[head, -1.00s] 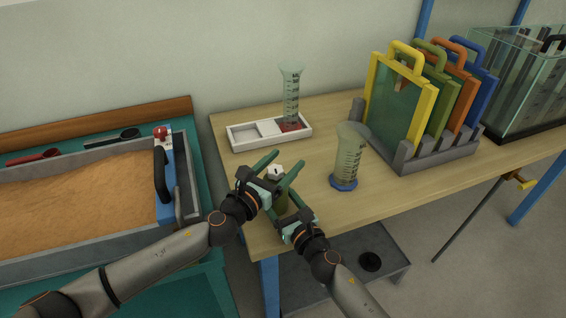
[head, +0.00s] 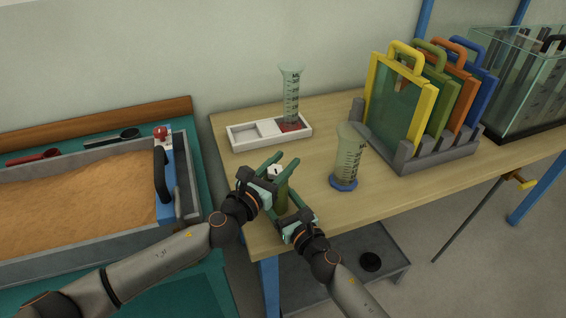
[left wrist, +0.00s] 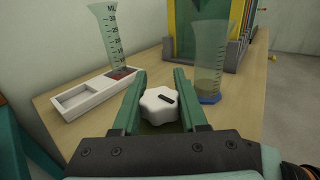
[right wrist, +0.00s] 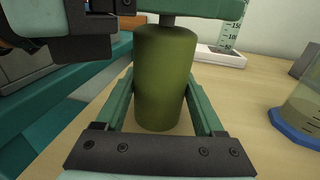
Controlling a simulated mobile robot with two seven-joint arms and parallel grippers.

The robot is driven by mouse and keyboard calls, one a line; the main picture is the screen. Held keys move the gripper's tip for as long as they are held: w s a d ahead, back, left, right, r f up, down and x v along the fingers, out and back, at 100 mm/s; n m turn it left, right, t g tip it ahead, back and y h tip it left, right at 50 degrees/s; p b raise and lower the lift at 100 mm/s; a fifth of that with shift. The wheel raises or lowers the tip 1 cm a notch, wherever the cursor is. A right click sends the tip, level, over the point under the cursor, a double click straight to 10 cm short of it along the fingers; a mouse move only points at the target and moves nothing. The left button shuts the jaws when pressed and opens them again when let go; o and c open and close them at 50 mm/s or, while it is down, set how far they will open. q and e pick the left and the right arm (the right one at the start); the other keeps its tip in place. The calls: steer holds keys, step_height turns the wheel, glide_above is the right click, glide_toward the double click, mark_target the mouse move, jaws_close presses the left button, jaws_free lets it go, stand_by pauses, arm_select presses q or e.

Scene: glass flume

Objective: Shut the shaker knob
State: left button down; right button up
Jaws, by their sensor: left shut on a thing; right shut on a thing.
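The shaker is an olive-green cylinder (right wrist: 165,80) standing upright near the table's front left corner; its body also shows in the head view (head: 282,199). On top is a white lobed knob (left wrist: 158,104) with a short dark bar mark right of its centre; it shows small in the head view (head: 275,170). My left gripper (head: 290,157) is shut on the knob from above the body, one finger on each side. My right gripper (right wrist: 160,98) is shut on the shaker body lower down, its fingers on both sides.
A measuring cup with a blue base (head: 344,184) stands right of the shaker. A white tray (head: 240,138) with a graduated cylinder (head: 291,85) is behind. A rack of coloured panels (head: 418,155) stands right, a sand box (head: 80,195) left. The table front right of the cup is clear.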

arm_select(q)
steer(key=shift+n+t+y, duration=0.3)
steer(key=shift+n+y, duration=0.1)
steer(key=shift+y, duration=0.2)
steer(key=n+t+y, duration=0.1)
steer(key=n+y, duration=0.1)
steer(key=y, duration=0.1)
steer(key=shift+w+a+n+t+y, duration=0.15)
steer(key=shift+a+n+t+y, duration=0.15)
steer(key=shift+n+t, duration=0.1)
steer(key=shift+w+a+n+t+y, duration=0.1)
steer(key=shift+a+n+t+y, duration=0.1)
steer(key=shift+n+y, duration=0.7)
steer(key=shift+a+n+t+y, duration=0.2)
steer(key=shift+n+y, duration=0.2)
steer(key=shift+y, duration=0.9)
steer(key=shift+a, duration=0.1)
steer(key=shift+c, duration=2.1)
jaws_free()
